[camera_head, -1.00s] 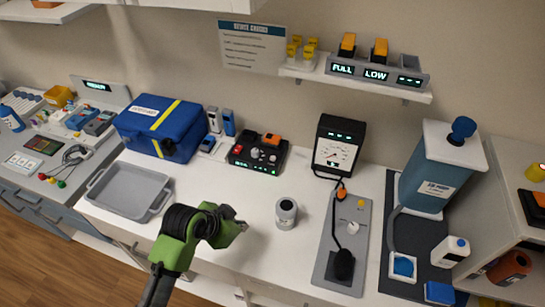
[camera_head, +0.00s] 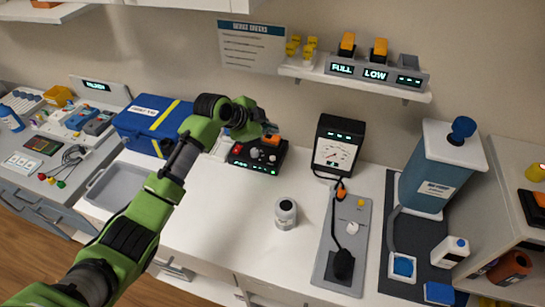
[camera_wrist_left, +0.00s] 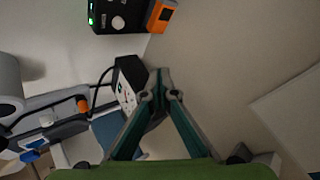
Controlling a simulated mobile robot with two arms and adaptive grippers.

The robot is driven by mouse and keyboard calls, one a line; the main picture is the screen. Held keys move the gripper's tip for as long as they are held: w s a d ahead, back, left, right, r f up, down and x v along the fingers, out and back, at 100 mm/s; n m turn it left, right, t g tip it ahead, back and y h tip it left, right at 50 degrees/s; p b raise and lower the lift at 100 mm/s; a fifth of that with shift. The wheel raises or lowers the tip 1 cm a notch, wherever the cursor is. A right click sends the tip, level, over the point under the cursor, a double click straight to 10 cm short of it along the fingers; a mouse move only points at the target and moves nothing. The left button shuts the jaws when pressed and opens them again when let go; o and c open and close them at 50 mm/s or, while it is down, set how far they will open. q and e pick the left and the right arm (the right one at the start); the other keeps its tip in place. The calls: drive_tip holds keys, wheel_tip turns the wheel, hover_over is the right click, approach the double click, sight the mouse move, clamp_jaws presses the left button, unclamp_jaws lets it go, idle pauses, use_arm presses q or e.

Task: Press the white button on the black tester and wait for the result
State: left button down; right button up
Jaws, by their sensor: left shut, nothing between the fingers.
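The black tester (camera_head: 258,167) sits on the white counter near the wall, with a red part at its left, pale round knobs on top, an orange block (camera_head: 271,140) at its back and green lit marks on its front. The white button (camera_wrist_left: 118,22) shows as a round white spot on the tester in the left wrist view, beside the orange block (camera_wrist_left: 161,14). My left gripper (camera_head: 272,129) is shut and empty, above the back of the tester and apart from it as far as I can tell. Its closed fingertips (camera_wrist_left: 158,82) show in the left wrist view. My right gripper is not in view.
A blue case (camera_head: 150,122) stands left of the tester, partly behind my left arm. A black gauge meter (camera_head: 334,150) stands to the right. A grey cylinder (camera_head: 286,214) stands in front. A shelf (camera_head: 385,91) with lit displays hangs above. The counter's middle is clear.

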use_arm(q)
drive_tip(key=shift+f, duration=0.15)
drive_tip(key=b, duration=0.7)
hover_over(271, 158)
wheel_tip(271, 158, down, 8)
drive_tip(key=shift+r, duration=0.15)
drive_tip(key=shift+f, duration=0.45)
idle(0.7)
drive_tip(key=shift+f, duration=0.4)
